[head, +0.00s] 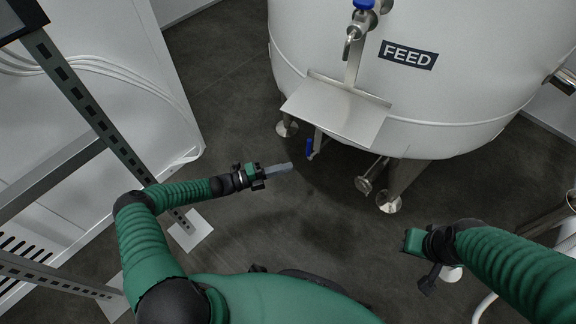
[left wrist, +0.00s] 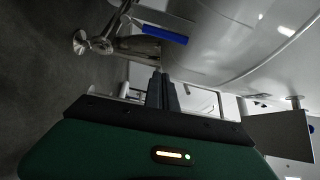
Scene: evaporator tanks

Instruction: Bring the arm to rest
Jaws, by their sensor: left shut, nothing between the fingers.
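My left arm (head: 144,240) reaches in from the left, bent at the elbow, with its forearm pointing right. My left gripper (head: 288,167) is shut and empty, held over the dark floor in front of the FEED tank. In the left wrist view its two fingers (left wrist: 162,92) stand together with nothing between them. My right arm (head: 515,265) comes in from the lower right. Its gripper end (head: 428,265) hangs over the floor below the tank. Whether the right fingers are open or shut does not show clearly.
The white FEED tank (head: 450,90) stands ahead on metal legs, with a steel shelf (head: 335,110) and a blue-handled valve (head: 309,148) near my left gripper. A slotted metal frame (head: 95,112) stands at left. Dark floor (head: 290,225) lies open between.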

